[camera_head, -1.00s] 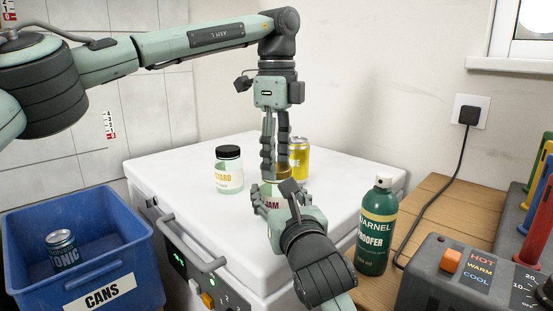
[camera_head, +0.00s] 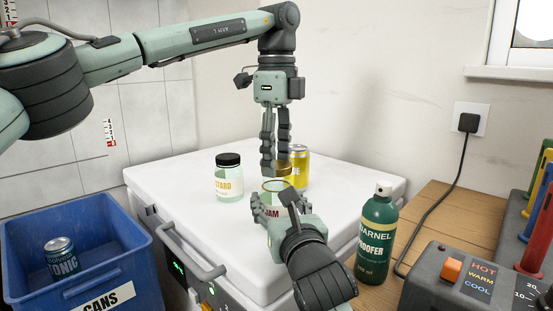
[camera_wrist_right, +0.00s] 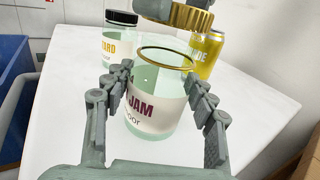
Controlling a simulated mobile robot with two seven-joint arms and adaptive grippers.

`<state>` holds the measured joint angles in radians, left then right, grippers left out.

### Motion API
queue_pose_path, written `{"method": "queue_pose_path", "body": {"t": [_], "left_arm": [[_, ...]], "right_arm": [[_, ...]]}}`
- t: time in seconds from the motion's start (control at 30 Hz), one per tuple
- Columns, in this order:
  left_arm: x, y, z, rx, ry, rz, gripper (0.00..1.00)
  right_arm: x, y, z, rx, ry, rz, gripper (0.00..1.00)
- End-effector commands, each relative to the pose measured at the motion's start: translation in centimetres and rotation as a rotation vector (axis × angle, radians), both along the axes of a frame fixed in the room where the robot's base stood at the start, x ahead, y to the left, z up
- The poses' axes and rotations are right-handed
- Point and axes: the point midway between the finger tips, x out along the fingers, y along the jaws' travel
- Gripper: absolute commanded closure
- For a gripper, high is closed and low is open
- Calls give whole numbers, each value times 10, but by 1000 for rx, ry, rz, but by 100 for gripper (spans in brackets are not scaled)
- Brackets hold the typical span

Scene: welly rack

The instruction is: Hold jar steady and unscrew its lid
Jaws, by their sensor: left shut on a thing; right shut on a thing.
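The jam jar (camera_head: 271,211) stands upright on the white appliance top, its mouth open with a gold rim in the right wrist view. My right gripper (camera_head: 272,201) is shut around the jar's sides, one finger on each side. The gold lid (camera_wrist_right: 173,14) is off the jar and held just above its mouth, with a gap between them. My left gripper (camera_head: 275,164) points straight down and is shut on the lid, which also shows in the head view (camera_head: 283,170).
A mustard jar with a black lid (camera_head: 229,182) stands left of the jam jar. A yellow can (camera_head: 300,163) stands close behind right. A green spray can (camera_head: 376,240) is on the wooden surface. A blue bin (camera_head: 120,262) holds a can.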

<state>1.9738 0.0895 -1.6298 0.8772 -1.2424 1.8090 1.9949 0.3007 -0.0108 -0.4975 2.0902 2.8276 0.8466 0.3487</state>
Motion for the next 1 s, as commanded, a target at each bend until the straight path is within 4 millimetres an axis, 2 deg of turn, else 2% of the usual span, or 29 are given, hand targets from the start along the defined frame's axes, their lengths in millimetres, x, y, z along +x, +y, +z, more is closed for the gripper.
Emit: {"method": "queue_pose_path", "body": {"t": [0.2, 0.53, 0.77, 0.8, 1.0], "left_arm": [[0, 0, 2, 0, -1, 0, 86], [0, 0, 38, -1, -2, 0, 86], [0, 0, 40, 0, -1, 0, 86], [0, 0, 40, 0, -1, 0, 86], [0, 0, 40, 0, -1, 0, 86]], "right_arm": [[0, 0, -1, 0, 1, 0, 100], [0, 0, -1, 0, 2, 0, 100], [0, 0, -1, 0, 1, 0, 100], [0, 0, -1, 0, 1, 0, 43], [0, 0, 0, 0, 1, 0, 20]]}}
